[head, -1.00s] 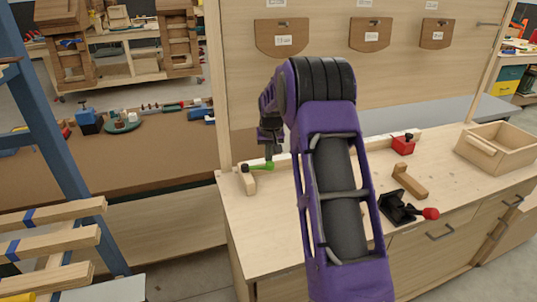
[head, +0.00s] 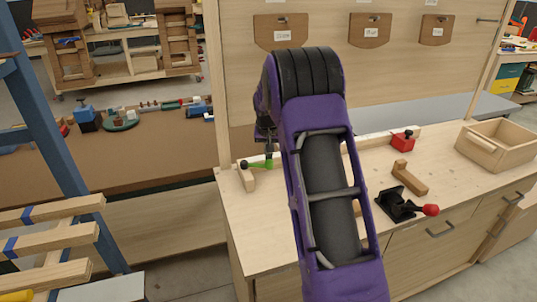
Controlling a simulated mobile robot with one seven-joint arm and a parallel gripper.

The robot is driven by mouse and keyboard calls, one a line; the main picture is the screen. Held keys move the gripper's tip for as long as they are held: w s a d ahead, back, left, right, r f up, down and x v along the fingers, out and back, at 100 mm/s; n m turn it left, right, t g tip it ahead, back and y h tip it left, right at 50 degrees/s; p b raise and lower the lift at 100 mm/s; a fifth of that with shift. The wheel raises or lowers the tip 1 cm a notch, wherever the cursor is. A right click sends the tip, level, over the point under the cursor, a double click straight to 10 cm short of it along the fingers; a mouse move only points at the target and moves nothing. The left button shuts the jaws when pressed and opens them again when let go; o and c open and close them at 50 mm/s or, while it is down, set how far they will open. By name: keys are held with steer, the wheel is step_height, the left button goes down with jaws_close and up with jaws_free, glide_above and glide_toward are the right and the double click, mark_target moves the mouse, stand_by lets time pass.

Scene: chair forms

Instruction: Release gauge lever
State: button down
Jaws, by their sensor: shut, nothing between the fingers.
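A small green lever (head: 261,163) with a black knob (head: 243,164) sits at a pale wooden block (head: 247,180) at the left end of the bench. My gripper (head: 268,150) is just above the green lever, shut and empty. My purple arm covers part of it, and I cannot tell whether its tips touch the lever. A black clamp (head: 397,205) with a red-knobbed lever (head: 430,210) stands near the front edge, well to the right of my gripper. The frames do not show which lever is the gauge lever.
A wooden L-shaped piece (head: 410,179), a red block (head: 402,142) and an open wooden box (head: 497,146) are on the bench (head: 440,185). A pale fence strip (head: 375,139) runs along the back. A blue frame post (head: 55,150) stands at left.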

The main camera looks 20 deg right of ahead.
steer(key=s+m, duration=0.1)
steer(key=s+a+m+h, duration=0.1)
steer(key=m, duration=0.1)
steer(key=shift+s+a+g+b, duration=0.1)
steer(key=shift+g+b, duration=0.25)
steer(key=shift+g, duration=0.05)
steer(key=s+a+m+g+h, duration=0.1)
steer(key=s+a+m+g, duration=0.1)
steer(key=a+m, duration=0.3)
steer(key=s+m+p, duration=0.1)
steer(key=m, duration=0.2)
steer(key=shift+s, duration=0.3)
step_height(320, 180, up, 10)
steer(key=shift+d+f, duration=0.2)
steer(key=shift+d, duration=0.1)
stand_by(0.5)
